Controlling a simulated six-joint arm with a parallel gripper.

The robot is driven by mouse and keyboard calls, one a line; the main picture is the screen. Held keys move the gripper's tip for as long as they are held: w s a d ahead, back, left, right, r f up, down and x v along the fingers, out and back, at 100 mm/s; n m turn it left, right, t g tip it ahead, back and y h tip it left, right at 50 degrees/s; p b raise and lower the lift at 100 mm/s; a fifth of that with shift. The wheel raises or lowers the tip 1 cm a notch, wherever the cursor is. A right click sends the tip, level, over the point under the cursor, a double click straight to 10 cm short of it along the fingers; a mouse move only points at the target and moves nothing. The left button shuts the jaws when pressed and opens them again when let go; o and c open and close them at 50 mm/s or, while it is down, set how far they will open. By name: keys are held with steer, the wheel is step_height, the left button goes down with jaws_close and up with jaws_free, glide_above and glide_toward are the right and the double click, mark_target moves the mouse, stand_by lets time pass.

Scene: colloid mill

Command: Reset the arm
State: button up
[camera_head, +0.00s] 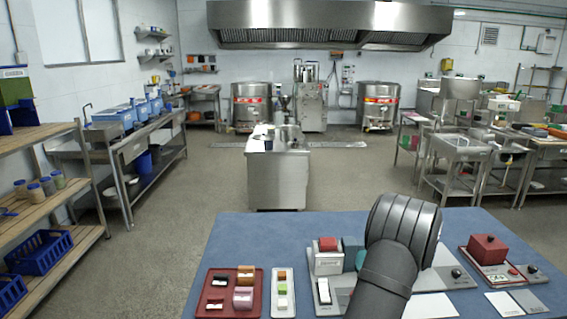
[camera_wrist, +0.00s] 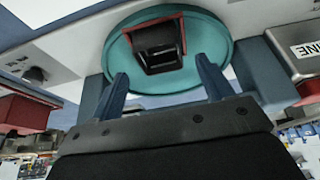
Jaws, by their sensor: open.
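My gripper (camera_wrist: 162,70) is open in the wrist view, with its two fingers spread and nothing held between them. A teal round disc (camera_wrist: 120,52) lies just beyond the fingertips; the tips overlap its lower edge in the picture, and I cannot tell whether they touch it. A black part with a red rim (camera_wrist: 155,45) sits on the disc. In the head view my dark arm covers the middle of the machine on the blue table (camera_head: 235,232) and hides my gripper. A bit of teal (camera_head: 360,258) shows beside the arm.
A red tray (camera_head: 229,310) with small blocks and a narrow white tray (camera_head: 283,310) lie left of the machine. A red box (camera_head: 487,249) stands at the right, with flat cards (camera_head: 505,303) in front. A steel box (camera_wrist: 300,50) is close on the right in the wrist view.

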steer(key=x, duration=0.3)
steer(key=shift+f, duration=0.25)
steer(key=shift+w, duration=0.25)
steer(key=shift+r, duration=1.7)
steer(key=shift+f, duration=0.1)
